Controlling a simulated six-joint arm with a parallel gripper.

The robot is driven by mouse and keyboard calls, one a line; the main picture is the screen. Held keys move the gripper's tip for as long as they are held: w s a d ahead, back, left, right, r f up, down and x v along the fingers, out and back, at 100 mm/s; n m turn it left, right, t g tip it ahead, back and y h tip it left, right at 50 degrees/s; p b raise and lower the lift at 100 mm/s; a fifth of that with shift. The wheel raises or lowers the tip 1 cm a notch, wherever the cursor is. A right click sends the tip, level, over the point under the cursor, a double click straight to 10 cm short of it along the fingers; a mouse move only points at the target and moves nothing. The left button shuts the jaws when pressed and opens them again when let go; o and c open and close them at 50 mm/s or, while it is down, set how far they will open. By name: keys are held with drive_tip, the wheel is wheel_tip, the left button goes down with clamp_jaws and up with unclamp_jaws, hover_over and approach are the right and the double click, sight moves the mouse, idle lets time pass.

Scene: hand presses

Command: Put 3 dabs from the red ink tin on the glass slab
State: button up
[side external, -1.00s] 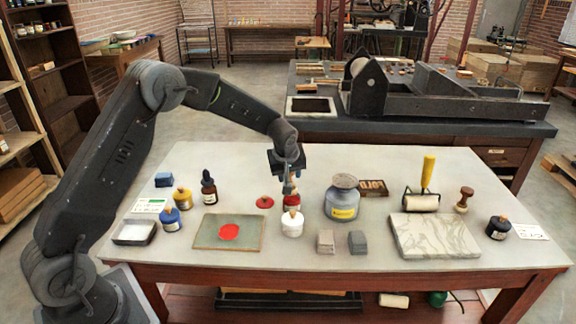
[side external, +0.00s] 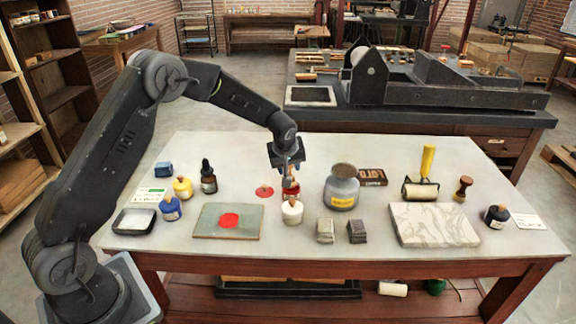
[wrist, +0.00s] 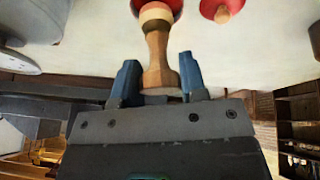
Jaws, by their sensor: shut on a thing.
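My gripper (side external: 289,163) is shut on a wooden dabber (wrist: 158,55), held upright between the blue fingers, which also show in the wrist view (wrist: 158,78). The dabber's pale lower end is at the open red ink tin (side external: 291,190), whose red also shows at the top of the wrist view (wrist: 166,5). Whether it touches the ink is hard to tell. The red lid (side external: 264,192) with a wooden knob lies left of the tin. The glass slab (side external: 207,222) lies front left with a round red ink patch (side external: 229,220) on it.
A white ink tin (side external: 292,211) stands just in front of the red one. A large grey jar (side external: 342,188) stands close on the right. Blue (side external: 170,208) and yellow (side external: 182,188) tins and a dark bottle (side external: 208,178) stand left. A marble slab (side external: 434,224) lies right.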

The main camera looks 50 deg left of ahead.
drive_tip(key=shift+f, duration=0.7)
idle(1.3)
drive_tip(key=shift+r, duration=3.6)
drive_tip(key=shift+a, duration=0.1)
drive_tip(key=s+a+f+g, duration=0.1)
drive_tip(key=s+a, duration=0.1)
drive_tip(key=s, duration=0.7)
drive_tip(key=s+a+f, duration=0.1)
drive_tip(key=s+a, duration=0.1)
drive_tip(key=s, duration=0.8)
drive_tip(key=shift+w+a+f, duration=0.1)
drive_tip(key=shift+a+f, duration=0.05)
drive_tip(key=shift+f, duration=2.75)
drive_tip(key=shift+f, duration=0.75)
